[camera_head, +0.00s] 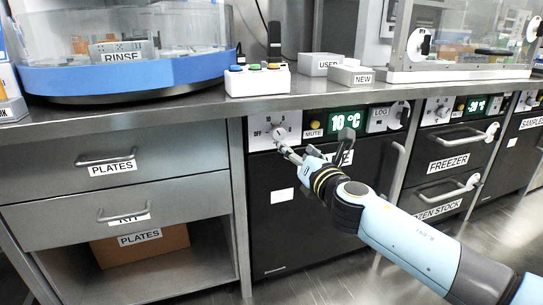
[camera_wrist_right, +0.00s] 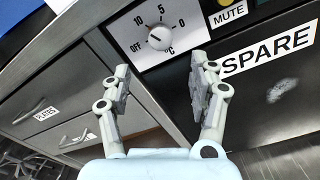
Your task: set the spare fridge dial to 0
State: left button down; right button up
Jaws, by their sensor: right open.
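The spare fridge dial (camera_head: 279,132) is a round pale knob on the white panel of the black fridge under the counter. In the right wrist view the dial (camera_wrist_right: 160,37) has the marks OFF, 10, 5 and 0 around it. I cannot tell surely which mark it points at. My right gripper (camera_head: 284,148) is just in front of and below the dial. In the wrist view its fingers (camera_wrist_right: 160,66) are apart, with nothing between them and the dial beyond their tips. The display (camera_head: 346,123) reads 10 °C. My left gripper is out of view.
A yellow MUTE button (camera_head: 315,125) sits right of the dial. The fridge door carries a SPARE label (camera_wrist_right: 268,50). Steel drawers (camera_head: 110,161) stand at the left and the freezer (camera_head: 447,150) at the right. The counter edge overhangs the panel.

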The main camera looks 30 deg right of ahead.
aim_at(280, 135)
jog(key=b+x, duration=0.1)
jog(key=x, duration=0.8)
jog(key=shift+w, duration=0.35)
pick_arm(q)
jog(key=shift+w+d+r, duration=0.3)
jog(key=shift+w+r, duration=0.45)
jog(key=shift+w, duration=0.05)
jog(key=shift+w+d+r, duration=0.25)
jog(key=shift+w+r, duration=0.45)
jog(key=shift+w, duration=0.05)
pick_arm(e)
jog(key=shift+w+d, duration=0.2)
jog(key=shift+w, duration=0.45)
jog(key=c, duration=1.1)
jog(key=shift+c, duration=0.3)
jog(key=shift+m, duration=0.3)
